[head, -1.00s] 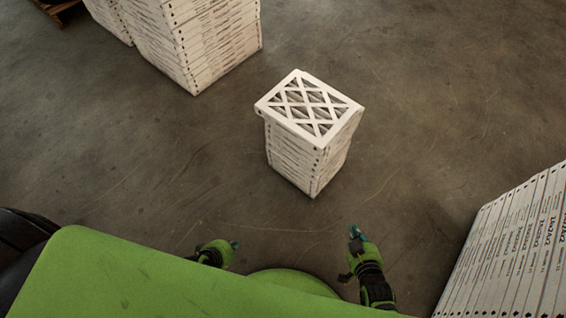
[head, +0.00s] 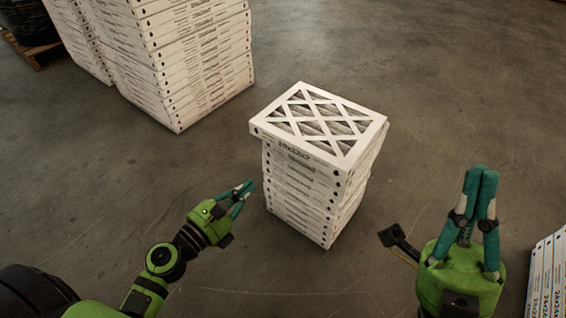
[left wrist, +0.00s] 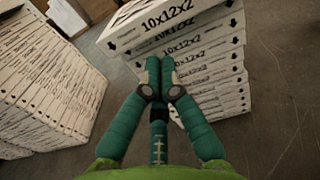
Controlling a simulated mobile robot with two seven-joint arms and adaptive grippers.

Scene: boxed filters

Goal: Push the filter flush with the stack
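The top filter (head: 320,122), a white framed panel with a lattice face, lies on a stack of white boxed filters (head: 305,195) standing on the floor. It sticks out past the stack toward the left. In the left wrist view the filter (left wrist: 170,25), marked 10x12x2, overhangs the boxes (left wrist: 212,75) below. My left gripper (head: 246,186) is left of the stack, below the overhanging filter's level. In the left wrist view its fingertips (left wrist: 154,62) are together and empty; whether they touch the boxes I cannot tell. My right gripper (head: 481,172) is right of the stack, fingers together, empty.
Tall stacks of white boxes (head: 205,70) stand at the upper left, near a wooden pallet (head: 45,55). Another row of boxes (head: 548,275) stands at the lower right edge. Bare concrete floor (head: 430,90) surrounds the middle stack.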

